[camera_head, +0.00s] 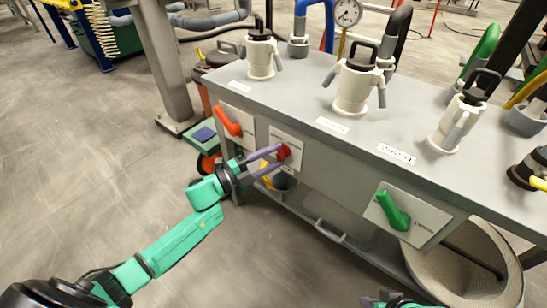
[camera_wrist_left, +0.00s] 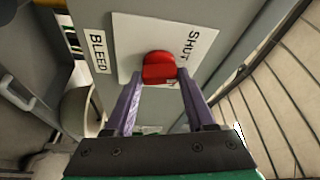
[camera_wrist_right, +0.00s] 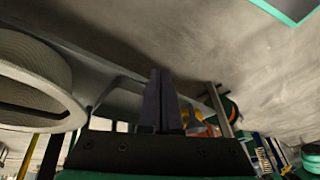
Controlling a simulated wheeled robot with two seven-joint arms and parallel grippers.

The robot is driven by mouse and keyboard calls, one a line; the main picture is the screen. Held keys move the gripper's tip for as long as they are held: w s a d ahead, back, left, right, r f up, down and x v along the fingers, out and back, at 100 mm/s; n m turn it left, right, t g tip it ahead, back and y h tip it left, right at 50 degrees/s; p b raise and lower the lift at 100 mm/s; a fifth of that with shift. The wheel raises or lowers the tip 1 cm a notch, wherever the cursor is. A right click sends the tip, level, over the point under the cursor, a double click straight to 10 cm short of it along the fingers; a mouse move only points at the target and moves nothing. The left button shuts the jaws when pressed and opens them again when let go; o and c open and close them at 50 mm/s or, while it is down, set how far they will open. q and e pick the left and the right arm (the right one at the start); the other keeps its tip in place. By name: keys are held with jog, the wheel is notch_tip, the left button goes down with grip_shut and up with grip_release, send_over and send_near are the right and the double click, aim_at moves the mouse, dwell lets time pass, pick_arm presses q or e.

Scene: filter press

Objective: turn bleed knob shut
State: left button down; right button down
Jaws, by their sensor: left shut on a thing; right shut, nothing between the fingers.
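The red bleed knob (camera_head: 284,151) is on the front panel of the grey bench, on a white plate (camera_head: 287,139). In the left wrist view the knob (camera_wrist_left: 159,68) sits between my fingertips, with the plate reading SHUT (camera_wrist_left: 187,48) and a BLEED label (camera_wrist_left: 98,51) beside it. My left gripper (camera_head: 279,157) reaches in from the left and is shut on the knob, one purple finger on each side. My right gripper (camera_wrist_right: 161,100) is shut and empty, its fingers together; only a bit of it (camera_head: 385,301) shows at the bottom edge of the head view.
An orange-red lever (camera_head: 228,121) is left of the knob and a green lever (camera_head: 392,210) right of it. Several cream valve fittings (camera_head: 355,85) stand on the bench top. Open floor lies in front.

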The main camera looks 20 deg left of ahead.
pick_arm(q)
jog(key=n+t, duration=0.1)
jog(key=n, duration=0.2)
jog(key=shift+f+n+t, duration=0.1)
jog(key=shift+n+t, duration=0.2)
jog(key=shift+n, duration=0.1)
jog(key=shift+n+t, duration=0.5)
jog(key=shift+n, duration=0.6)
jog(key=shift+n+p, duration=0.3)
pick_arm(e)
jog(key=shift+s+d+r+g, duration=0.35)
jog(key=shift+s+d+g, duration=0.05)
jog(key=shift+s+d, duration=0.15)
pick_arm(q)
jog(key=shift+f, duration=0.1)
pick_arm(e)
jog(key=shift+r, duration=0.15)
jog(key=shift+w, duration=0.1)
pick_arm(q)
jog(key=shift+c, duration=1.2)
grip_release()
